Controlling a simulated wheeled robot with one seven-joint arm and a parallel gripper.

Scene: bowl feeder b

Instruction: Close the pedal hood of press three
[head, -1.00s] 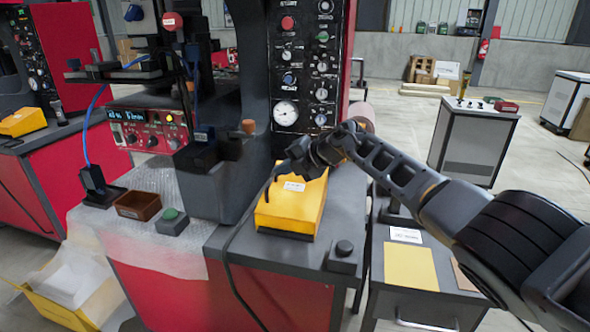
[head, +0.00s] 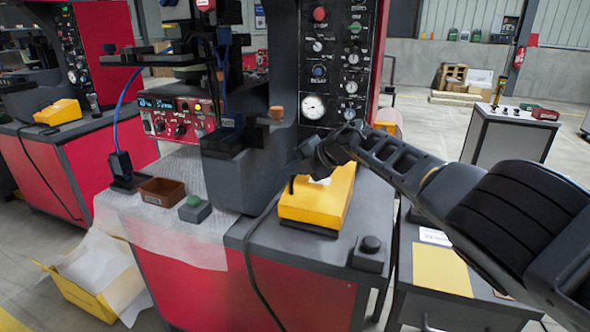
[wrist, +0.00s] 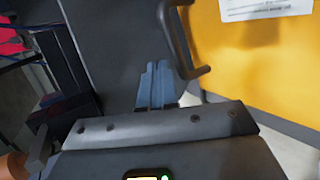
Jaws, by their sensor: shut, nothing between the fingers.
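The pedal hood (head: 322,203) is a yellow box-like cover on the grey bench of the press, with a dark base strip along its front. A white label and a dark handle (head: 291,186) show on it. In the wrist view the yellow hood (wrist: 270,65) fills the right side, with the dark bent handle (wrist: 188,45) along its left edge. My gripper (head: 308,165) is over the hood's upper left part. Its fingers (wrist: 155,85) are together and empty, just left of the handle's lower end. I cannot tell whether they touch it, or how far the hood is open.
A black knob block (head: 369,250) stands at the bench's front right. The dark press body (head: 245,165) rises close beside the hood. A black cable runs down the bench front.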

